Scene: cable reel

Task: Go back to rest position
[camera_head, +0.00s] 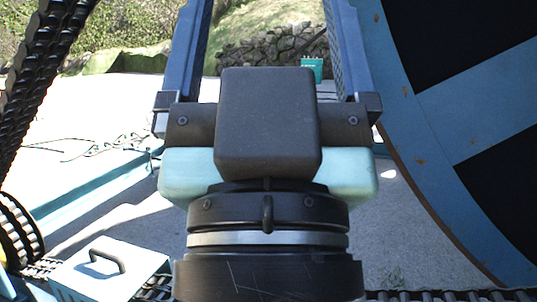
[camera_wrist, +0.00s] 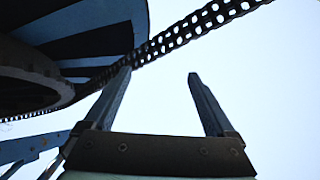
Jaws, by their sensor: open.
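My gripper (camera_head: 268,60) fills the middle of the head view and points away from the camera. Its two long blue fingers stand wide apart with nothing between them. In the wrist view my gripper (camera_wrist: 158,90) also shows open and empty against bright sky. The large blue cable reel (camera_head: 490,95) with black openings stands close on the right in the head view, near the right finger. In the wrist view the reel (camera_wrist: 100,40) is at the upper left, close behind the left finger; whether they touch I cannot tell.
A black chain (camera_head: 40,70) runs up the left side; in the wrist view a chain (camera_wrist: 190,32) crosses above the fingers. A pale blue box with a black handle (camera_head: 110,270) is at lower left. A small teal box (camera_head: 312,68) stands far back by a stone wall. Grey ground lies between.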

